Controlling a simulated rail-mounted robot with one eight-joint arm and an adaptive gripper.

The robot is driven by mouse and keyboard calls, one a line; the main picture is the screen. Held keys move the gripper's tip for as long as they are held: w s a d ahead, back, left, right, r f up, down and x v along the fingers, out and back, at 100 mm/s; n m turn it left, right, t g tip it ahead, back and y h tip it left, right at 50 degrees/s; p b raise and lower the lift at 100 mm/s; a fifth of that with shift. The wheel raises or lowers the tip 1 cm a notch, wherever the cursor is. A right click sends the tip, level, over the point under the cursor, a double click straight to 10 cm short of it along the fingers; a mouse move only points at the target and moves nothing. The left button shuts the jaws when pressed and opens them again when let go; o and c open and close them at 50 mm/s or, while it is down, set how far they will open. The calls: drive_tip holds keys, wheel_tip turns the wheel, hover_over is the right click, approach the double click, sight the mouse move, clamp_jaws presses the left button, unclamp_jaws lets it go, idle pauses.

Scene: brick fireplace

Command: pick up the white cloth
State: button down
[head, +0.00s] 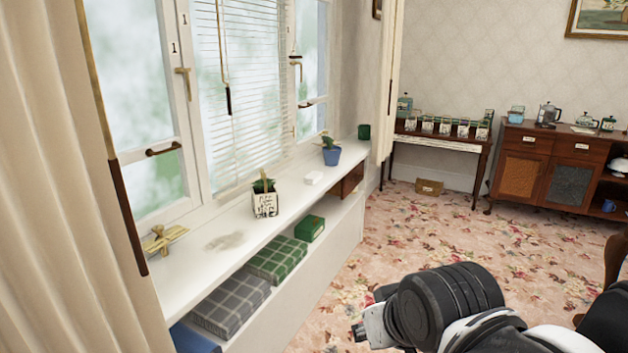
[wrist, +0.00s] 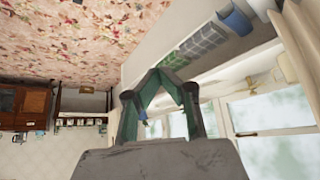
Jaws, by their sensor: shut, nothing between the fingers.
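A small flat white item (head: 313,178) lies on the white windowsill (head: 205,262), between two potted plants in the head view. It may be the white cloth, but it is too small to be sure. In the wrist view I cannot make it out; my gripper covers part of the sill there. My gripper (wrist: 156,74) has its two green-lined fingers brought together at the tips, with nothing between them. In the head view my arm is at the lower right, over the floor and apart from the sill.
A plant in a patterned white pot (head: 265,204) and one in a blue pot (head: 331,155) stand on the sill. A gold-coloured item (head: 163,239) lies nearer. A cabinet (head: 540,165) stands far right. Flowered carpet is open between.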

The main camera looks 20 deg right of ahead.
drive_tip(key=c, duration=2.4)
unclamp_jaws()
drive_tip(key=o, duration=2.4)
